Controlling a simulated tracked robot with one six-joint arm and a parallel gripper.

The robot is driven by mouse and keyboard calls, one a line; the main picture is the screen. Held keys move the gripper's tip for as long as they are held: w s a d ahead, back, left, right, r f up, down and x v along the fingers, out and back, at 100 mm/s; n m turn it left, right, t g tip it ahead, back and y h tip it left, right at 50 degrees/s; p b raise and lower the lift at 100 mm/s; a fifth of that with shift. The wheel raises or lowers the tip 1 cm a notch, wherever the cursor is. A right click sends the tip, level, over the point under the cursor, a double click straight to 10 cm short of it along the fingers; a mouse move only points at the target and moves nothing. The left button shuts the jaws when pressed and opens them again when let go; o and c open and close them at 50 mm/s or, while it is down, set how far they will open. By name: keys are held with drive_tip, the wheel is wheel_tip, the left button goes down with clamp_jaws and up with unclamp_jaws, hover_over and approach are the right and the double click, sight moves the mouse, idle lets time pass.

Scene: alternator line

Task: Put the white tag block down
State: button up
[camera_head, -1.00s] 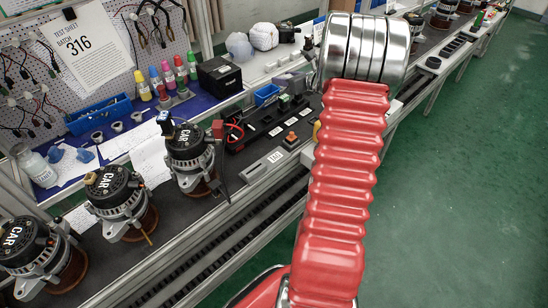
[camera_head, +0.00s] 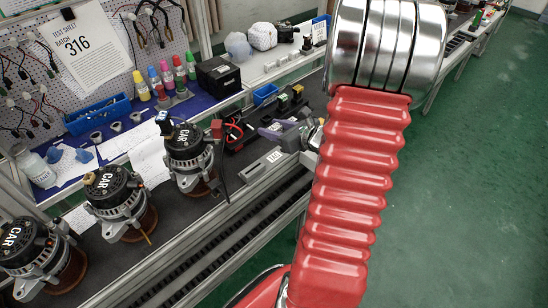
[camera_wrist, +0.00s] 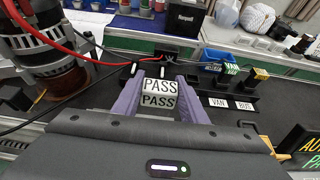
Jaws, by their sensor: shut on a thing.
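The white tag block (camera_wrist: 159,88) reads PASS on both visible faces. It sits between the two purple fingers of my gripper (camera_wrist: 159,98) in the wrist view. The fingers are shut on its sides. In the head view my gripper (camera_head: 274,131) reaches left from behind my red arm, above the dark bench fixture. The tag block cannot be made out there. Whether its underside touches the surface below cannot be told.
A black holder with VAN (camera_wrist: 218,103) and BUS (camera_wrist: 244,105) tags lies to the right. An alternator (camera_wrist: 50,50) with red and black cables stands left. A blue bin (camera_wrist: 214,57) and a yellow-topped block (camera_wrist: 260,74) are behind. A dark lettered sign (camera_wrist: 300,145) is right.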

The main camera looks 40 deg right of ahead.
drive_tip(key=shift+f, duration=0.1)
hover_over(273, 156)
drive_tip(key=shift+f, duration=2.8)
drive_tip(key=shift+f, duration=2.1)
drive_tip(key=o, duration=1)
drive_tip(key=shift+f, duration=0.1)
